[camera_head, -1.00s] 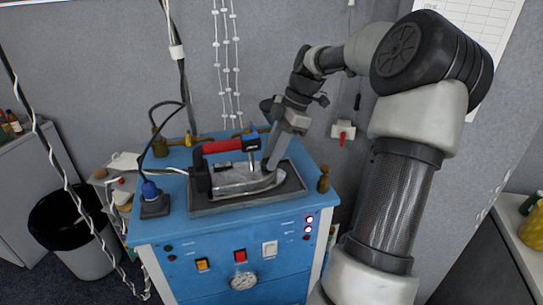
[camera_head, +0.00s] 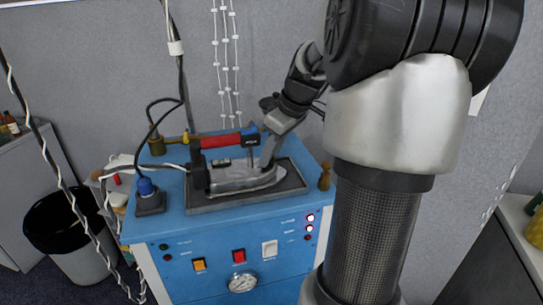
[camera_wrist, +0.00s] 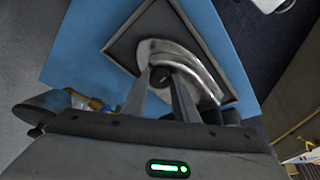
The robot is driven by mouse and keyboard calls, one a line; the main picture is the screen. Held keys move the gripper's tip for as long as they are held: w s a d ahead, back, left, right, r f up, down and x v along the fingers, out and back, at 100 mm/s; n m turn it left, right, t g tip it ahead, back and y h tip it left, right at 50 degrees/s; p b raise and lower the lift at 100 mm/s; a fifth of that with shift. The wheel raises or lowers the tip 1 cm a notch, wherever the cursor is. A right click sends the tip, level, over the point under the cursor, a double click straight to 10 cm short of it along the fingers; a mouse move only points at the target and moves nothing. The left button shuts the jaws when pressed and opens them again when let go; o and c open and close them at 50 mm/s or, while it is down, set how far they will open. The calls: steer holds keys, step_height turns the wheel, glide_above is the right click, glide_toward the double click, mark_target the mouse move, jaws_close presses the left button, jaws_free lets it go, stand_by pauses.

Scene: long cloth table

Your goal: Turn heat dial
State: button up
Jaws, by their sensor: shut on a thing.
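The iron (camera_head: 240,179) has a grey metal body and a red and black handle (camera_head: 222,142). It rests on a dark tray (camera_head: 292,181) on top of the blue machine (camera_head: 318,177). My gripper (camera_head: 266,162) reaches down from behind to the front part of the iron, beside the handle's right end. In the wrist view, the fingers of my gripper (camera_wrist: 160,86) are closed around a small dark round dial (camera_wrist: 161,75) on the iron. The fingers hide part of the dial, and its markings cannot be read.
The machine's front carries an orange switch (camera_head: 199,265), a red switch (camera_head: 239,256), a white switch (camera_head: 270,248) and a round gauge (camera_head: 242,282). A blue-topped plug (camera_head: 147,188) with a cable stands left of the iron. A black bin (camera_head: 62,222) is at left.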

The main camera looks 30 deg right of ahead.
steer(key=shift+a+m+h, duration=0.15)
steer(key=shift+m+h, duration=0.15)
steer(key=shift+m, duration=0.5)
steer(key=o, duration=1.1)
steer(key=shift+c, duration=0.2)
steer(key=p+v, duration=0.1)
steer(key=v, duration=1.6)
steer(key=shift+r, duration=0.2)
steer(key=shift+a, duration=0.1)
